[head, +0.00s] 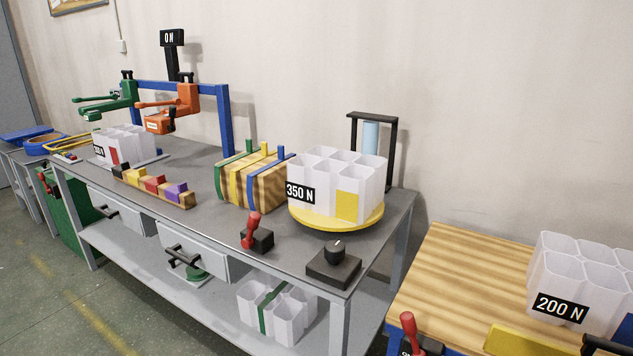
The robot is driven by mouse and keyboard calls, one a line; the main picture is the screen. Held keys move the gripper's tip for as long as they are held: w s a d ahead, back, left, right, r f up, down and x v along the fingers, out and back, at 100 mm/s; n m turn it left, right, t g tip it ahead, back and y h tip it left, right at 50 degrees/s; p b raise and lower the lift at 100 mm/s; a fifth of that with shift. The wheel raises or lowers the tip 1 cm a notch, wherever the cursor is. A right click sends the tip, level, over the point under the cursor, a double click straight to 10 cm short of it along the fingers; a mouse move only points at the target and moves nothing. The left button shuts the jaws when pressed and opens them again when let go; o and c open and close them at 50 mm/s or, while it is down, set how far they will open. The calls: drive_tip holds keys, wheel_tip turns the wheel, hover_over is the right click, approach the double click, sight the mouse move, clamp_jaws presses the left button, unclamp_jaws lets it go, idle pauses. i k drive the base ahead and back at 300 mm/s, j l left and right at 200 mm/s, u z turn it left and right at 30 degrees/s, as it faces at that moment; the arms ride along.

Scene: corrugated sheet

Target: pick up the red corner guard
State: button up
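A red block (153,184), which looks like the red corner guard, sits in a row of coloured pieces on a wooden strip (184,202) on the grey workbench. A black piece, yellow pieces and a purple piece (175,190) share the strip. A smaller red patch (114,156) shows on the white cell block at the left of the bench; I cannot tell what it is. My gripper is not in view.
On the bench (290,252) stand a striped wooden block (240,188), a white 350 N cell block (322,178) on a yellow turntable (336,219), a red lever (252,230) and a black knob box (334,264). Green and orange tools (180,102) hang behind the strip.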

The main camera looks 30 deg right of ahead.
sight(152, 184)
drive_tip(key=i+j, duration=0.15)
drive_tip(key=i, duration=0.4)
drive_tip(key=i+j, duration=0.15)
drive_tip(key=i, duration=0.4)
drive_tip(key=i+j, duration=0.1)
drive_tip(key=i, duration=0.45)
drive_tip(key=i+j+z, duration=0.1)
drive_tip(key=i, duration=0.5)
drive_tip(key=i+j, duration=0.25)
drive_tip(key=i, duration=0.3)
